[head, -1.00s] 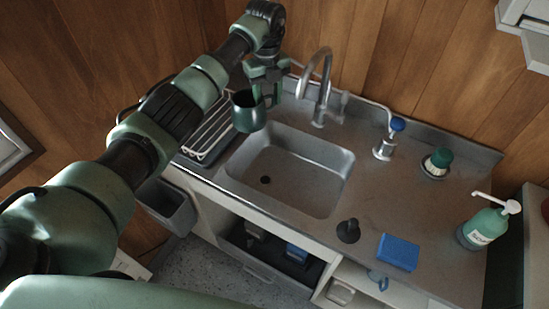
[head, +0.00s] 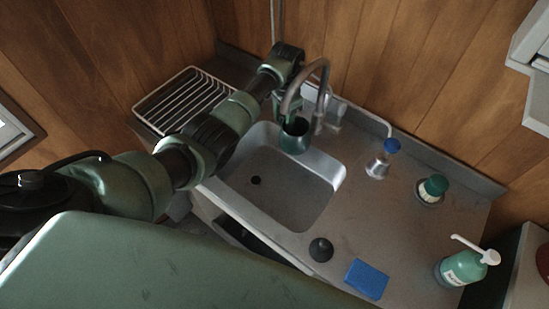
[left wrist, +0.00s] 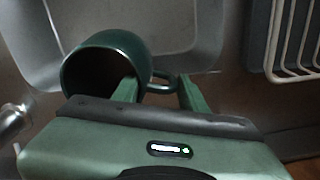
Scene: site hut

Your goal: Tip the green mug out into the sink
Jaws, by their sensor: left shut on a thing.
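The green mug (head: 294,139) is over the back part of the steel sink (head: 290,190), near the tap (head: 320,95). It looks about upright, with its mouth up. My left gripper (head: 288,115) is shut on the mug. In the left wrist view the mug (left wrist: 120,50) shows its dark mouth, and its handle (left wrist: 162,80) is between the fingers of my left gripper (left wrist: 160,92). I cannot tell what is inside the mug. The sink's drain hole is clear of things. My right gripper is not in view.
A wire drying rack (head: 185,98) stands left of the sink. On the counter to the right are a blue-topped dispenser (head: 380,162), a green-topped brush (head: 432,188), a black plunger-like stopper (head: 321,249), a blue sponge (head: 367,279) and a soap pump bottle (head: 465,267).

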